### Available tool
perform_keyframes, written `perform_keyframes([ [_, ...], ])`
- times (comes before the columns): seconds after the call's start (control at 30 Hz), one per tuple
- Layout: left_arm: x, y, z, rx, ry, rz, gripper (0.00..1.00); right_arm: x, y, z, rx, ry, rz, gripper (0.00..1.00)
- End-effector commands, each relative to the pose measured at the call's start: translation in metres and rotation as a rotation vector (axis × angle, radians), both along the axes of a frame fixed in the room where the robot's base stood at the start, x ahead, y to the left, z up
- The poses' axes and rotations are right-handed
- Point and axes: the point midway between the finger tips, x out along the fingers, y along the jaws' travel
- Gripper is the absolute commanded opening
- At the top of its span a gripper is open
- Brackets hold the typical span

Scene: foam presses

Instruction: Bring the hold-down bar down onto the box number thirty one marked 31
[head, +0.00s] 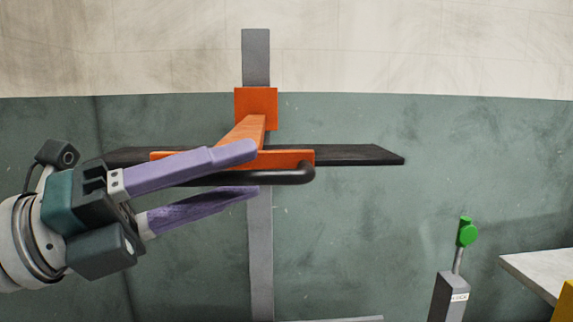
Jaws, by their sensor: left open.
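The hold-down bar is an orange arm (243,131) with a wide black plate (365,154), raised on an upright grey post (260,245). A dark, curved handle (295,175) runs along its front. My left gripper (256,170) comes in from the left with its two purple fingers open. One finger is above the handle and the other below it in the picture, so the handle appears between them; I cannot tell whether they touch it. The box marked 31 does not show. My right gripper is not in view.
A grey stand (449,297) with a green-knobbed lever (467,232) and a small label is at the lower right. A pale tabletop (545,272) and a yellow piece (564,303) are at the right edge. A green and cream wall stands behind.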

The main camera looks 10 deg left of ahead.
Motion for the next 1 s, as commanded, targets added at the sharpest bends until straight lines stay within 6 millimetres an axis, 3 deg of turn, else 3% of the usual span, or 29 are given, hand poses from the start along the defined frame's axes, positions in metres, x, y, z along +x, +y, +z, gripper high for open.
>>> perform_keyframes([
  [0.27, 0.0009, -0.0015, -0.0004, 0.000, 0.001, 0.000, 0.47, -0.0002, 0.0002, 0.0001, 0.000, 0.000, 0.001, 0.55],
  [0.7, 0.0007, -0.0013, -0.0002, 0.001, 0.000, -0.001, 0.00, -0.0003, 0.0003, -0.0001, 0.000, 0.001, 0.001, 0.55],
  [1.0, 0.0006, -0.0013, 0.0002, 0.000, 0.000, -0.001, 0.00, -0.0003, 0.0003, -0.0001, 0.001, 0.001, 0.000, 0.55],
])
